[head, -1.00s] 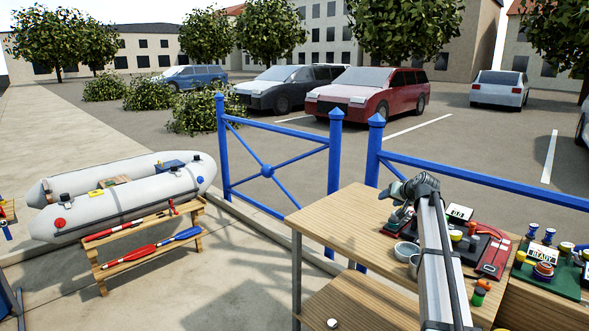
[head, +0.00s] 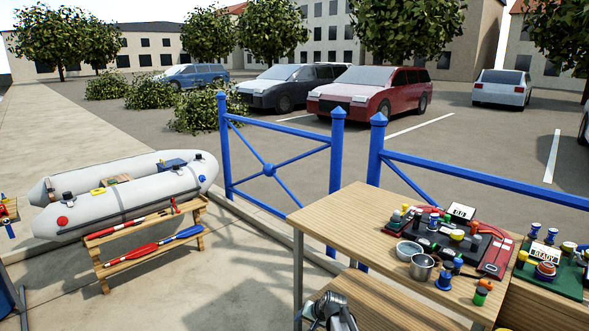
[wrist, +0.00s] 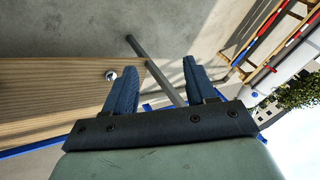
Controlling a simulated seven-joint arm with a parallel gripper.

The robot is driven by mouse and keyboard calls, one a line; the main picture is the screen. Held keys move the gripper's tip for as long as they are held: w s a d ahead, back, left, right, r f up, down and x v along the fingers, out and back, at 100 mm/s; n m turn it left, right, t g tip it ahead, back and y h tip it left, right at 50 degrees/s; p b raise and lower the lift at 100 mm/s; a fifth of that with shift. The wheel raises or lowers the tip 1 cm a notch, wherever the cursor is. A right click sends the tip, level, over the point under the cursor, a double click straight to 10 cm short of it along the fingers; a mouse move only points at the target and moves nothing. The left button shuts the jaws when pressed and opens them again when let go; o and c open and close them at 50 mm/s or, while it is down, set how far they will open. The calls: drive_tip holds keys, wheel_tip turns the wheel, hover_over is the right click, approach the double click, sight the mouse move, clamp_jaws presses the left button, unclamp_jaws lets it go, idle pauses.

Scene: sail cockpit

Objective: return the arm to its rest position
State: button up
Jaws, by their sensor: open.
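My gripper (wrist: 158,88) shows in the wrist view with its two dark blue fingers spread apart and nothing between them. A grey table leg and bare paving show beyond the fingers. In the head view a grey part of my arm is at the bottom edge, in front of the lower wooden shelf; the fingers cannot be made out there. The wooden table (head: 345,215) stands to the right of it, with its top clear of my arm.
Small parts, a metal cup (head: 422,267) and a bowl (head: 409,250) crowd the table's right side. A green board (head: 560,280) with a READY sign lies further right. Blue railings (head: 268,170) stand behind. A grey inflatable boat (head: 130,190) rests at left above a wooden bench (head: 150,247).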

drive_tip(key=s+d+f+g+h, duration=0.1)
drive_tip(key=s+d+f+g, duration=0.25)
drive_tip(key=s+f, duration=0.95)
drive_tip(key=s+d+f+n+g+h, duration=0.1)
drive_tip(key=s+d+f+g, duration=0.1)
drive_tip(key=s, duration=1.1)
drive_tip(key=s+d+f+n+g+h, duration=0.1)
drive_tip(key=s+d+f+g, duration=0.2)
drive_tip(key=s, duration=1.1)
drive_tip(key=s+d+f+g+h, duration=0.1)
drive_tip(key=s+d+f+g, duration=0.2)
drive_tip(key=s, duration=1.1)
wheel_tip(320, 180, down, 2)
drive_tip(key=shift+d+f+n, duration=0.2)
drive_tip(key=shift+d+n, duration=0.2)
drive_tip(key=shift+d, duration=0.2)
